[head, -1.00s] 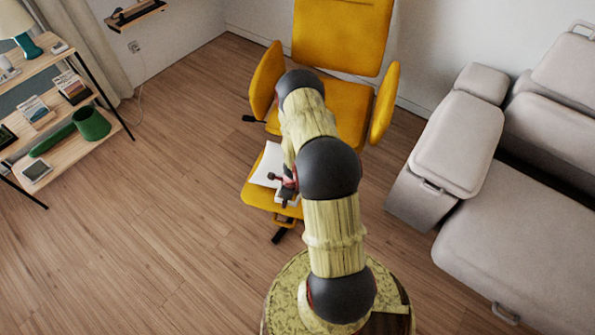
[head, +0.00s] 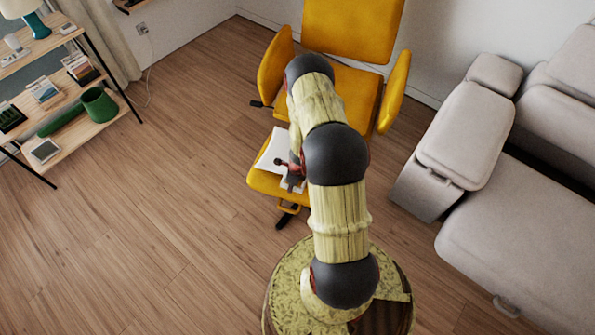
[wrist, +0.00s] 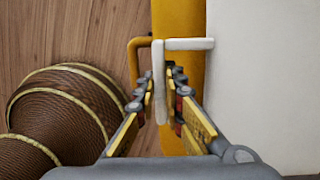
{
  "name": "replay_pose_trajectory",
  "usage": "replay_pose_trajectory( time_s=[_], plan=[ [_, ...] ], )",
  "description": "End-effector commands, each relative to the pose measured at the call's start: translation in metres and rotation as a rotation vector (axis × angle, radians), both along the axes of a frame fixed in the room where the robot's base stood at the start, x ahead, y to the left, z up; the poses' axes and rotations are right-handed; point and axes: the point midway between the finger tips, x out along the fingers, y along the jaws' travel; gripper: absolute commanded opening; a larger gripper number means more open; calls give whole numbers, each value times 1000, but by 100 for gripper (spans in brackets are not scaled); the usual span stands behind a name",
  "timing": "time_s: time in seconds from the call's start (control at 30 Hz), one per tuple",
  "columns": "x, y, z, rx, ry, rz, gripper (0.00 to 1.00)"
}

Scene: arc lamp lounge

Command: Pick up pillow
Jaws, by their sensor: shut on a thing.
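The white pillow (head: 271,152) lies on the front part of the yellow lounge chair (head: 262,182), partly hidden by my arm. In the wrist view the pillow (wrist: 262,90) fills the right side as a flat white surface, with a white handle (wrist: 190,44) on its left edge. My gripper (wrist: 160,90) is shut on the upright bar of this handle, one finger on each side. A yellow loop (wrist: 134,62) of the chair is just left of the handle. In the head view my gripper (head: 292,170) is at the pillow's near edge. I cannot tell whether the pillow is lifted off the chair.
The chair's yellow armrests (head: 275,65) stand close to my arm. A grey sofa (head: 540,230) fills the right side. A shelf (head: 95,125) with several small things stands at the left. Wooden floor (head: 170,170) is clear between the shelf and the chair.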

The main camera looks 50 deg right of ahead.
Motion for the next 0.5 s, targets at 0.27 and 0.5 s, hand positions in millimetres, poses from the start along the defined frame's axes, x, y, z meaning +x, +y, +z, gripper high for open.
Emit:
replay_pose_trajectory(
  time_s=[0.27,0.5],
  plan=[
    [0,0,17,-1,0,1,0],
    [-13,0,49,-1,-2,-2,0]
  ],
)
